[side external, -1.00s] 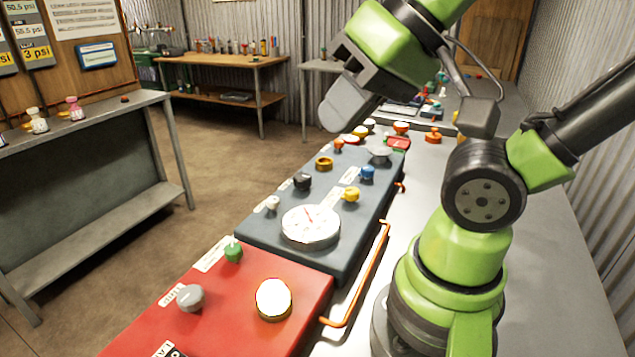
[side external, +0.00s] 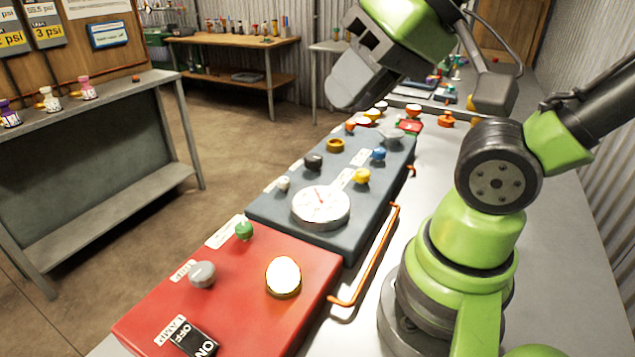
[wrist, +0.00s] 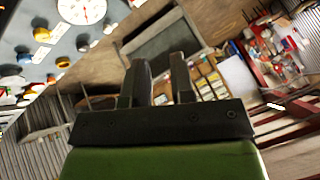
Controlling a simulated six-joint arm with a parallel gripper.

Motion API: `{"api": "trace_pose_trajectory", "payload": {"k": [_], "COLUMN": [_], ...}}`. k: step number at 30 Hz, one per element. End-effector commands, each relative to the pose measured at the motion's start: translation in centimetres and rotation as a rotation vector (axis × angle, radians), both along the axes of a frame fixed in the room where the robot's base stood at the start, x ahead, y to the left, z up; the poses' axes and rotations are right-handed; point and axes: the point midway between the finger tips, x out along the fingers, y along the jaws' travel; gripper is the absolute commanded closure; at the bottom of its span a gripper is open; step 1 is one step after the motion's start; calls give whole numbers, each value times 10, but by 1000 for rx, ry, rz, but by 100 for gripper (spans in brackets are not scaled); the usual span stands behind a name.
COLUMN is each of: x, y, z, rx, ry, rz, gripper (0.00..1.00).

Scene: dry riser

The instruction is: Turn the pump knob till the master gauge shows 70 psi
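A white-faced gauge (side external: 321,205) with a red needle sits on the blue-grey panel; its reading is too small to tell. It also shows at the top of the wrist view (wrist: 82,10). A gold-rimmed round gauge (side external: 283,275) on the red panel has a washed-out face. A grey knob (side external: 202,274) and a green knob (side external: 244,230) stand on the red panel. I cannot tell which knob is the pump knob. My gripper (side external: 345,90) is raised above the panels' far part, touching nothing. In the wrist view its fingers (wrist: 158,75) are apart with nothing between them.
Yellow (side external: 361,176), blue (side external: 378,154) and black (side external: 313,161) knobs stand on the blue-grey panel (side external: 270,207). An orange pipe (side external: 372,258) runs along the panels' right side. A black rocker switch (side external: 194,340) is at the front. Open floor lies left.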

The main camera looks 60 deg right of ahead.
Motion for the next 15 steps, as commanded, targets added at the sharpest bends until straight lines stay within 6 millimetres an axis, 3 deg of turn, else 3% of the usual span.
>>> {"api": "trace_pose_trajectory", "payload": {"k": [1, 6, 11, 15], "x": [4, 40, 92, 133], "y": [-2, -19, -55, -97], "z": [2, 11, 9, -10], "rx": [-15, -148, -308, -412], "ry": [8, 67, 162, 252], "rz": [7, 110, 283, 457], "gripper": [66, 30, 30, 30]}}
